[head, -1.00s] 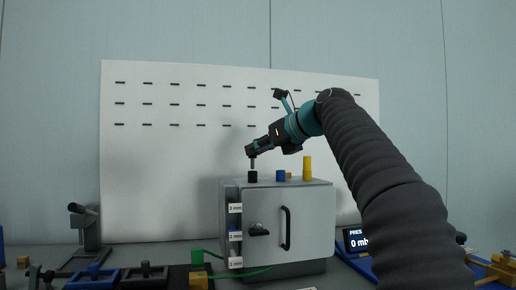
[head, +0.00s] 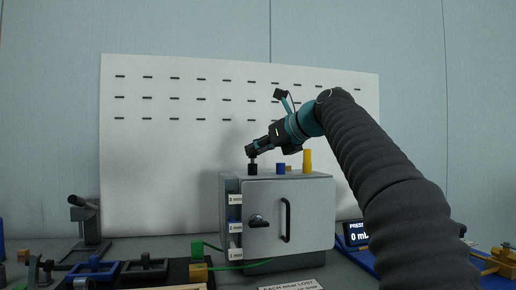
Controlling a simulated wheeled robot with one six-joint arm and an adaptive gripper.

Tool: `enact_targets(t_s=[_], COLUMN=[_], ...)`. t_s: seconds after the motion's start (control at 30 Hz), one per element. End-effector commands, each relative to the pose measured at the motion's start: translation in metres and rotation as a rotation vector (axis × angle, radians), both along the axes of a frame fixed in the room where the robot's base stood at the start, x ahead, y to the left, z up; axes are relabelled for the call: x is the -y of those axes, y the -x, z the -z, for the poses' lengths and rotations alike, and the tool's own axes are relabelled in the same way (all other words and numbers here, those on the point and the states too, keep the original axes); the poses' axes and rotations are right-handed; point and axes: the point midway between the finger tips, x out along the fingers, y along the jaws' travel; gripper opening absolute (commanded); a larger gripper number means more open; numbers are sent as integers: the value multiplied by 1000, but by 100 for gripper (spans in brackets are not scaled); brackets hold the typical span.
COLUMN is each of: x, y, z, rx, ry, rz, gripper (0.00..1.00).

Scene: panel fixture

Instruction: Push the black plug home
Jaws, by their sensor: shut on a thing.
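The black plug (head: 252,169) stands upright at the top left of the grey box (head: 310,210).
On the box top to the right stand a blue plug (head: 281,168) and a taller yellow plug (head: 307,161). The box front has a black handle (head: 286,220) and a dark knob (head: 258,220). A green cable (head: 240,266) runs below. A display (head: 356,232) stands right.

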Motion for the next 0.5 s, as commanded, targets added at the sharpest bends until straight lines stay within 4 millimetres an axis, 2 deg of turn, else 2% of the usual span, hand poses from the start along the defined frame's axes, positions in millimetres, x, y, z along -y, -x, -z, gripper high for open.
enact_targets(t_s=[0.5], x=[0], y=[0], z=[10], rx=[-1], ry=[-1], rz=[0], gripper=[0])
